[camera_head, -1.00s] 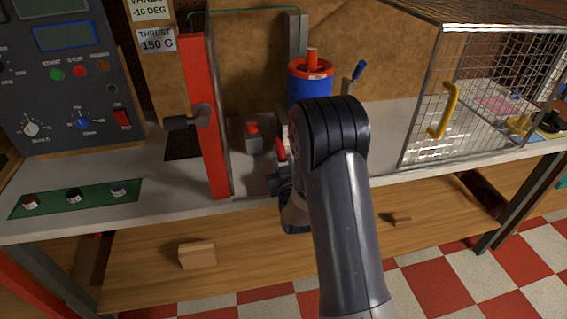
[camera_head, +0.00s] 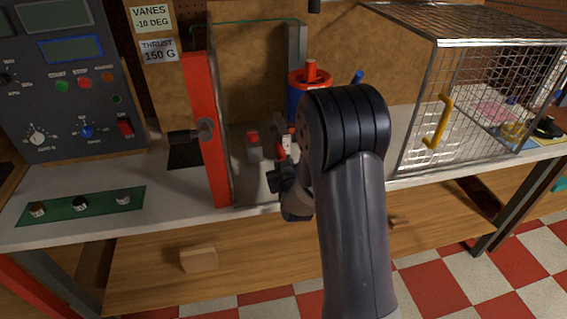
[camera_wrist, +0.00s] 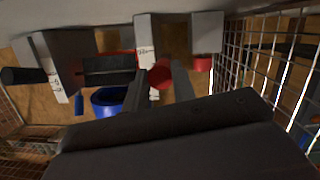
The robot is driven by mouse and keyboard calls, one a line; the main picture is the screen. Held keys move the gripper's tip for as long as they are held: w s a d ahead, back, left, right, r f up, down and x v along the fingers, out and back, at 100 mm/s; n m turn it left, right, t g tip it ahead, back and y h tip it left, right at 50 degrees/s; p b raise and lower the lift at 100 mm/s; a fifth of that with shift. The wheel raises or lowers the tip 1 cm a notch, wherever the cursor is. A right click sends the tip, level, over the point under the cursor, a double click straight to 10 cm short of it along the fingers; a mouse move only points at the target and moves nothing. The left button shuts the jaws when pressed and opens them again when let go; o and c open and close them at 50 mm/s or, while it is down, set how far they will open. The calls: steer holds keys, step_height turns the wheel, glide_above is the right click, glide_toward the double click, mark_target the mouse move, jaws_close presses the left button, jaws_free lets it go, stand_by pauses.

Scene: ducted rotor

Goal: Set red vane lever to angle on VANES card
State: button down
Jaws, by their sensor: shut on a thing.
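The VANES card (camera_head: 151,18) reads -10 DEG, on the board at the upper left. The red vane lever (camera_head: 281,147) stands beside a pale scale plate (camera_head: 287,142), left of the blue duct with its red rim (camera_head: 309,76). My gripper (camera_head: 283,172) is at the lever, partly hidden by my arm. In the wrist view the lever's red round end (camera_wrist: 160,73) sits between the fingers of my gripper (camera_wrist: 163,82), which is shut on it. The scale plate (camera_wrist: 145,42) shows behind it with small marks; I cannot read the angle.
A tall red post (camera_head: 207,130) with a dark knob stands left of my gripper. A grey block with a red top (camera_head: 253,137) is close by. A wire mesh cage (camera_head: 470,95) with a yellow handle stands at the right. The control panel (camera_head: 70,75) is at the left.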

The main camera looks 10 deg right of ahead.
mark_target(283, 150)
step_height(283, 150, up, 3)
steer(key=shift+w+r+g+p, duration=0.1)
steer(key=shift+w+g+p, duration=0.05)
steer(key=shift+g+p, duration=0.7)
steer(key=shift+w+r, duration=0.15)
steer(key=shift+r, duration=0.6)
steer(key=c, duration=1.2)
jaws_free()
steer(key=shift+f, duration=0.15)
steer(key=shift+o, duration=0.2)
steer(key=b+v, duration=0.2)
steer(key=v, duration=0.9)
steer(key=shift+f, duration=0.1)
